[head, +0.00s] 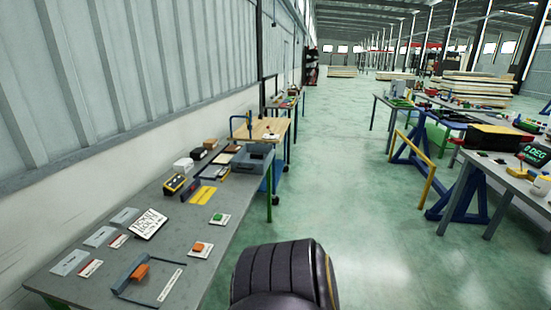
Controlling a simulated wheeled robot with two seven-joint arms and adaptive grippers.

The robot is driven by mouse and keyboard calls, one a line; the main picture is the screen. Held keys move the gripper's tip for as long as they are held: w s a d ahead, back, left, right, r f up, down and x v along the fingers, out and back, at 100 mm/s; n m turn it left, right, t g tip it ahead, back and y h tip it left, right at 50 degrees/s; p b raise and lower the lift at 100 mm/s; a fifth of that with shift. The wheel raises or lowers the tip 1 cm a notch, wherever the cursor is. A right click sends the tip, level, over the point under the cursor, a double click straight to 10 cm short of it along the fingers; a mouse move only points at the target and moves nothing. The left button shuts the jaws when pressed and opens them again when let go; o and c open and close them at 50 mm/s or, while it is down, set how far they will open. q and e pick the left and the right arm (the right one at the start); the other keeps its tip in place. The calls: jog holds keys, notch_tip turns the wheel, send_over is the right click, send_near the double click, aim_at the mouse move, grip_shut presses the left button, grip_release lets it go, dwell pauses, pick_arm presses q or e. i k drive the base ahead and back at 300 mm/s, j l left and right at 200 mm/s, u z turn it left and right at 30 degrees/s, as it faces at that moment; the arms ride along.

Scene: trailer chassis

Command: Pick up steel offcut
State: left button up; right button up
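No object in the head view can be surely told as the steel offcut. Three flat grey pieces, the far one (125,215), the middle one (100,236) and the near one (70,262), lie in a row on the left part of the grey workbench (195,225); I cannot tell whether any is the offcut. Small white and red labels lie beside the middle and near pieces. Neither of my grippers shows in this view. A dark rounded part at the bottom middle seems to be mine and hides some floor.
The bench also holds a white sign (149,223), an orange block (140,271) within a grey frame, a green button (217,217), a yellow plate (203,196) and a grey bin (252,158). Blue trestles (462,205) and tables stand right. Green floor between is clear.

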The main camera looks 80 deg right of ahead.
aim_at(253, 155)
jog(key=z, duration=2.55)
jog(key=i+l+u, duration=0.8)
jog(key=l, duration=0.3)
jog(key=i+l+u, duration=0.4)
jog(key=l, duration=0.35)
jog(key=i+l+u, duration=0.15)
jog(key=l, duration=0.25)
jog(key=i+l+u, duration=0.2)
jog(key=l, duration=0.2)
jog(key=k, duration=0.1)
